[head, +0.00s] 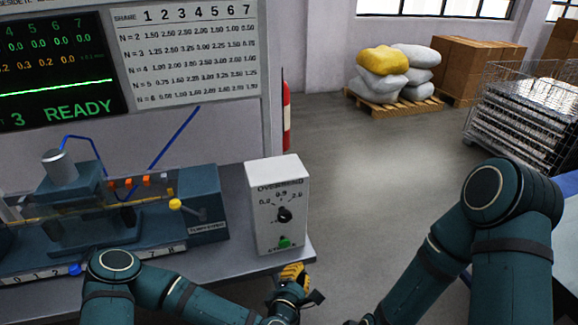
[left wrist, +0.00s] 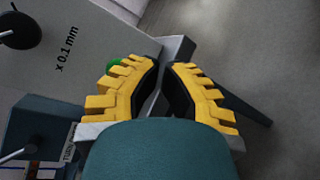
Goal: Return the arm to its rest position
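My left arm comes in low in the head view, and its gripper (head: 292,277) is at the front right corner of the bench, below the grey control box (head: 262,228). In the left wrist view its yellow ribbed fingers with black pads (left wrist: 161,66) come close together at the tips. They look shut, with only a narrow gap and nothing held. The green button (head: 285,243) on the box is above the gripper in the head view and partly shows behind the left finger in the wrist view. My right arm (head: 490,230) is bent at the right; its gripper is out of view.
A display reads READY (head: 78,110), beside a chart (head: 188,45). A red extinguisher (head: 287,115), sacks (head: 395,70), cartons (head: 478,62) and a wire cage (head: 525,115) stand farther back. The middle floor is clear.

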